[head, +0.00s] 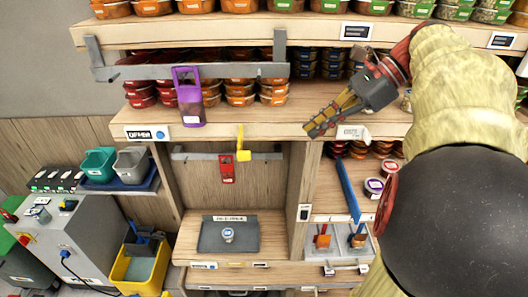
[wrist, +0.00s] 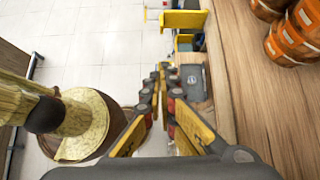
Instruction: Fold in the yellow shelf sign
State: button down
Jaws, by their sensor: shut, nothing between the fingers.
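The yellow shelf sign (head: 243,149) sticks out at the front of the middle shelf, above the lower compartment. It also shows as a yellow plate (wrist: 183,20) at the top of the wrist view, beyond my fingertips. My gripper (head: 314,129) is in front of the shelf edge, to the right of the sign in the head view and apart from it. Its fingers are shut with nothing between them; the fingertips (wrist: 163,72) show in the wrist view.
A purple sign (head: 188,98) hangs at the upper rail. A red tag (head: 227,168) hangs on the lower rail. A blue sign (head: 347,190) stands out at the right. Food tubs (wrist: 290,38) sit on the shelf beside my gripper. Open floor (wrist: 90,40) lies on the other side.

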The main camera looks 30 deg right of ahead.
dwell(0.4)
jog(key=w+a+r+p+x, duration=0.1)
jog(key=r+x, duration=0.1)
jog(key=x, duration=1.1)
jog(key=shift+a, duration=0.3)
jog(key=shift+a+p, duration=0.15)
jog(key=shift+p, duration=0.15)
